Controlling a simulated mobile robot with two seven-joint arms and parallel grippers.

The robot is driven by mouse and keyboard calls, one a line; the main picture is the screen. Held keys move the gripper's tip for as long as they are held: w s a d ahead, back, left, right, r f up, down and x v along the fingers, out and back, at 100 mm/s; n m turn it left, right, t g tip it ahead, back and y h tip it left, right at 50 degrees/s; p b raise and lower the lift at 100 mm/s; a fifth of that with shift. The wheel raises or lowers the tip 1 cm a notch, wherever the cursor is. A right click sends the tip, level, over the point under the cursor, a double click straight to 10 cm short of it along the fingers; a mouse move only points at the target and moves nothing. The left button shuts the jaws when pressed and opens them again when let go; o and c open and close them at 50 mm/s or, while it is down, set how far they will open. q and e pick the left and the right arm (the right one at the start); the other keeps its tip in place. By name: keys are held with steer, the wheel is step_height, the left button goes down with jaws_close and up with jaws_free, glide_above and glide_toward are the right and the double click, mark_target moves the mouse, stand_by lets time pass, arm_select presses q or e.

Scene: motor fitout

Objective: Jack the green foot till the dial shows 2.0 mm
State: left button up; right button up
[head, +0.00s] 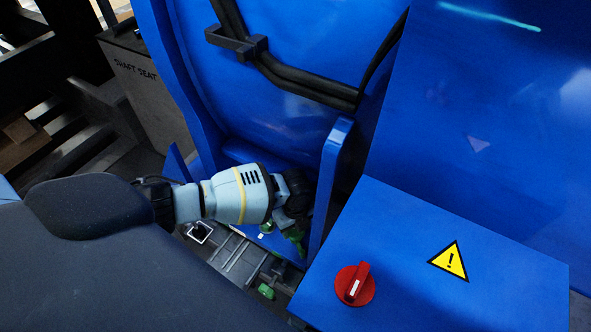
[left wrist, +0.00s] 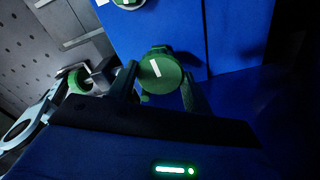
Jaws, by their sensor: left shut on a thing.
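In the left wrist view, a round green knob (left wrist: 161,72) with a white stripe on its face sits between the fingers of my left gripper (left wrist: 158,80), which is shut on it. The stripe leans slightly from upright. In the head view my left gripper (head: 293,197) is low beside the blue motor housing, and green parts (head: 297,240) show just under it. A second green knob (left wrist: 128,3) with a white mark is at the top edge of the wrist view. I cannot make out a dial reading in either view. My right gripper is out of view.
A blue upright rib (head: 331,185) stands close to the right of my left gripper. A blue box (head: 400,235) with a red rotary switch (head: 355,285) is at the lower right. A grey block marked "SHAFT SEAT" (head: 150,95) stands at the upper left.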

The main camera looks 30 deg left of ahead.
arm_select(q)
steer(key=m, duration=0.4)
steer(key=shift+s+f, duration=0.1)
steer(key=shift+f, duration=0.05)
steer(key=shift+m, duration=1.2)
steer(key=o, duration=1)
